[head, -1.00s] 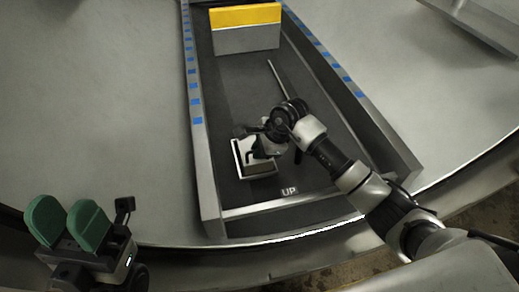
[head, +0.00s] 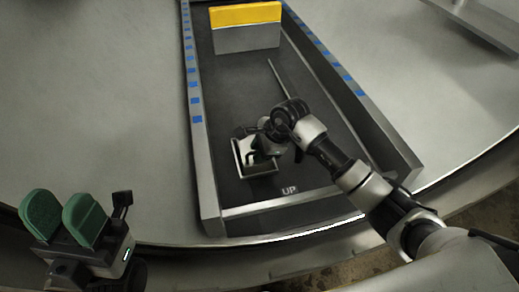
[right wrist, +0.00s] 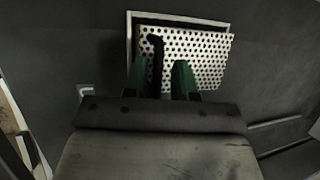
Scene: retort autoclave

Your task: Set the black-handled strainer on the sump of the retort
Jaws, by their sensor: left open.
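In the right wrist view, the strainer (right wrist: 208,62) is a pale perforated plate with a black handle (right wrist: 157,52). It lies over the sump's pale frame (right wrist: 180,18), slightly turned and shifted right of it; I cannot tell if it is seated. My right gripper (right wrist: 160,75) has its green fingers apart around the handle, which is nearer the left finger, with a gap to the right one. In the head view the sump frame (head: 237,160) is near the retort floor's front end, partly hidden by my right arm. My left gripper (head: 62,218) is open and empty at lower left, away from the retort.
The dark channel floor (head: 225,100) has raised side walls with blue marks and a front lip (head: 290,203) near an "UP" label. A yellow-topped grey block (head: 246,28) stands at the far end. A thin rod (head: 280,75) lies behind my right gripper.

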